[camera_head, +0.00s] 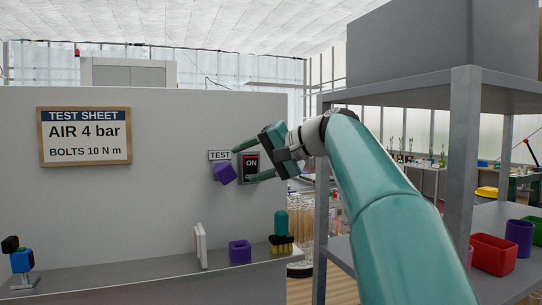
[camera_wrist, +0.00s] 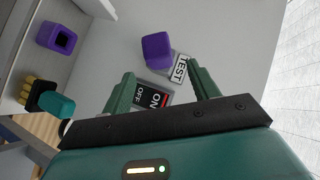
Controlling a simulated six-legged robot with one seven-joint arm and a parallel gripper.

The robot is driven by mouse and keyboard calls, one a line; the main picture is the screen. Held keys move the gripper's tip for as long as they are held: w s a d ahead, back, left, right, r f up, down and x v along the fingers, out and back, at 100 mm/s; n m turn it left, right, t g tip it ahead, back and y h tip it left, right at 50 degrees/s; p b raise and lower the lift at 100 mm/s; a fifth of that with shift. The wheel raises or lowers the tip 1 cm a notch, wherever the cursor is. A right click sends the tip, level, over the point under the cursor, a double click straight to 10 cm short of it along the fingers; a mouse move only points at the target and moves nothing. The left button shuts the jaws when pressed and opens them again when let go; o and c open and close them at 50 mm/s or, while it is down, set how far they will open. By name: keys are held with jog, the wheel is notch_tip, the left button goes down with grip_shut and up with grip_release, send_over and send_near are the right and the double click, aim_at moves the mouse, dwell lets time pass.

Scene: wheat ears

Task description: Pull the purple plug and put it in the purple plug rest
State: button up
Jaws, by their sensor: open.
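The purple plug (camera_head: 224,173) sits at the wall panel, just below the TEST label (camera_head: 219,155). In the wrist view the plug (camera_wrist: 156,50) lies just beyond the fingertips. The purple plug rest (camera_head: 240,251), a hollow purple block, stands on the shelf below; it also shows at upper left in the wrist view (camera_wrist: 57,38). My gripper (camera_head: 243,163) is open and empty in front of the panel. One green finger is above the other in the head view, with the ON/OFF switch (camera_head: 250,167) between or behind them. The fingers do not appear to touch the plug.
A green-handled brush (camera_head: 281,238) and a white upright board (camera_head: 200,245) flank the rest on the shelf. A blue and black device (camera_head: 21,262) stands far left. A grey rack post (camera_head: 460,150) and red bin (camera_head: 493,254) are at right. Shelf's left-middle is clear.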

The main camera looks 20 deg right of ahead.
aim_at(233, 170)
jog(key=x, duration=0.6)
grip_shut()
dwell(0.3)
jog(key=shift+s+d, duration=0.1)
jog(key=shift+s, duration=0.45)
dwell(0.4)
